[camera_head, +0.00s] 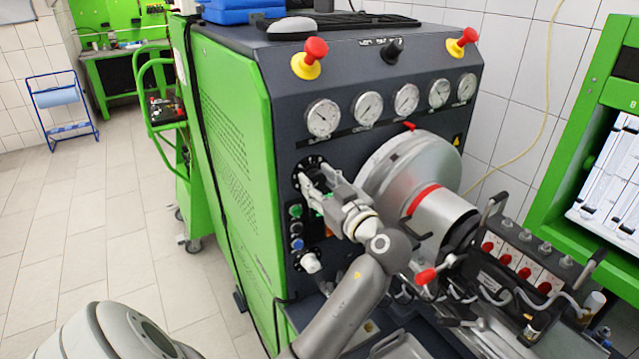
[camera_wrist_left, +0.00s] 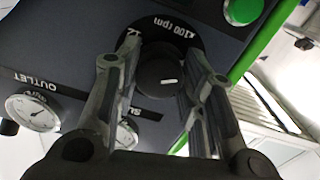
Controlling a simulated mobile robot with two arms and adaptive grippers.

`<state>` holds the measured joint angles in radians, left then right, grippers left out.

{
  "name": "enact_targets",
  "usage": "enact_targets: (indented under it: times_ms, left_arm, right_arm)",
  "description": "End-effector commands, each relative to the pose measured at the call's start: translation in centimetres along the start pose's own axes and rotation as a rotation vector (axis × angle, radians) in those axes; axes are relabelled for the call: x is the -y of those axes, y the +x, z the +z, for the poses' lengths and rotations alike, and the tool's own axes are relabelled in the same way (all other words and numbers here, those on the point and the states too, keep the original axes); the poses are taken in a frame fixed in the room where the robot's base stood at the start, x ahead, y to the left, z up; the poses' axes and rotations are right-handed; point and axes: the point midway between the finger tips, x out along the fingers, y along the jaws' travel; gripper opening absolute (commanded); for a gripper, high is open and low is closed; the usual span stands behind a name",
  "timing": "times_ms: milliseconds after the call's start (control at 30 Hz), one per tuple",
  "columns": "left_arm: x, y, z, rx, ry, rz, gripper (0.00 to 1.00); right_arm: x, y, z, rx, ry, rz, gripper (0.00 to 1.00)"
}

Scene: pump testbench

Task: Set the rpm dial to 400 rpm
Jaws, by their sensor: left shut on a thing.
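The rpm dial is a round black knob (camera_wrist_left: 160,70) on a black scale plate marked "x100 rpm" (camera_wrist_left: 174,27) in the left wrist view. A short white mark shows on the knob's face; the number it points at cannot be read. In the head view, the dial's black scale plate (camera_head: 299,170) is on the left of the dark front panel, partly covered by my left gripper (camera_head: 313,178). My left gripper is shut on the knob, one finger at each side of it. My right gripper is not in view.
Green and blue push buttons (camera_head: 296,228) and a white knob (camera_head: 311,262) are below the dial. A large silver drum (camera_head: 400,170) stands close right of my gripper.

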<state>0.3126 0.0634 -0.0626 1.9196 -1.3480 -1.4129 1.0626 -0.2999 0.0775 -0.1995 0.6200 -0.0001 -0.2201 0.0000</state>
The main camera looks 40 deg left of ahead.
Motion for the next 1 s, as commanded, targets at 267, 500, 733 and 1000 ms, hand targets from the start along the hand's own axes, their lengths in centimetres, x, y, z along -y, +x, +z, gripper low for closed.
enact_targets:
  times_ms: [267,500,733,1000]
  left_arm:
    - [0.00,-0.03,0.05,0.002,0.038,0.000,0.13]
    - [0.06,-0.02,0.10,0.006,0.175,-0.001,0.13]
    - [0.08,-0.04,0.00,0.010,0.383,-0.002,0.13]
    - [0.09,-0.05,-0.12,0.015,0.642,-0.002,0.13]
  right_arm:
    - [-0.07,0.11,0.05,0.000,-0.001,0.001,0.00]
    - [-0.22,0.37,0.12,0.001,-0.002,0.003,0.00]
    - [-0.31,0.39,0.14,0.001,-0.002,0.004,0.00]
    - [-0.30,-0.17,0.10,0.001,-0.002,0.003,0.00]
